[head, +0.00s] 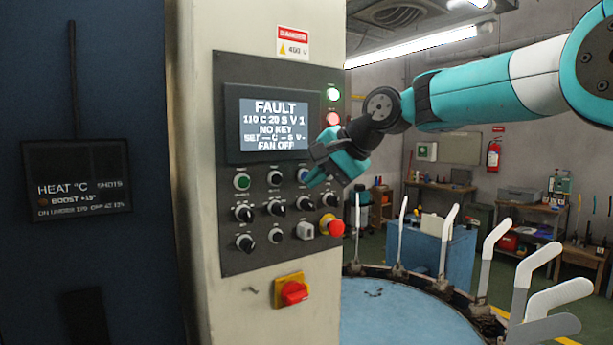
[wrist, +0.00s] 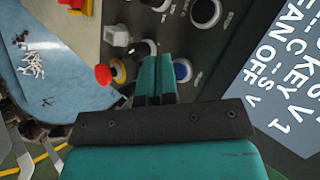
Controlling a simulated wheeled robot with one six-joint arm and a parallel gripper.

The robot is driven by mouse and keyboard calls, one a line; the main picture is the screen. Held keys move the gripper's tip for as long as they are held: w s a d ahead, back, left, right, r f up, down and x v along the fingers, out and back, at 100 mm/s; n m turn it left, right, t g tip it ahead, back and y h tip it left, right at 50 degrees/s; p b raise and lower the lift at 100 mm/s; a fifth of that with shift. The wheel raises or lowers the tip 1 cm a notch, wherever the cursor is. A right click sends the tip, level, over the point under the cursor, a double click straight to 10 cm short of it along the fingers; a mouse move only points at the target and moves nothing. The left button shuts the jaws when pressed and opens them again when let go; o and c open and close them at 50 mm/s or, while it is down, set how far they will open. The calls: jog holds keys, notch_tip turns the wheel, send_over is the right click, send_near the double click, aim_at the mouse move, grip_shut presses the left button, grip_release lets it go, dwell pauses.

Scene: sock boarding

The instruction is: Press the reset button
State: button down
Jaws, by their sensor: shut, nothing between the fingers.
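The control panel (head: 280,232) is on a pale cabinet. A blue button (head: 302,174), which I take to be the reset button, sits in its upper button row, partly hidden by my gripper. In the wrist view the blue button (wrist: 182,70) shows just right of the fingertips. My gripper (head: 311,180) is shut and empty, in front of the panel's right side. It also shows in the wrist view (wrist: 156,60), fingers together. I cannot tell whether the tips touch the panel. The screen (head: 274,124) reads FAULT, NO KEY and FAN OFF.
A red emergency stop (head: 336,228) sticks out below my gripper. A green button (head: 242,181), several black knobs and a red-yellow switch (head: 293,292) surround it. A round blue table (head: 385,318) with upright white sock boards (head: 447,235) stands at the right.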

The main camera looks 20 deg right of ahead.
jog(key=shift+w+a, duration=0.1)
jog(key=shift+w, duration=0.15)
jog(key=shift+w+a+p, duration=0.15)
jog(key=shift+w+p, duration=0.25)
jog(key=shift+p, duration=0.1)
dwell(0.5)
dwell(0.3)
jog(key=shift+s+d, duration=0.25)
jog(key=shift+s, duration=0.55)
jog(key=shift+b, duration=0.3)
jog(key=s, duration=0.1)
jog(key=s+d+b, duration=0.1)
jog(key=s, duration=0.2)
jog(key=shift+s+d, duration=0.3)
jog(key=shift+s, duration=0.05)
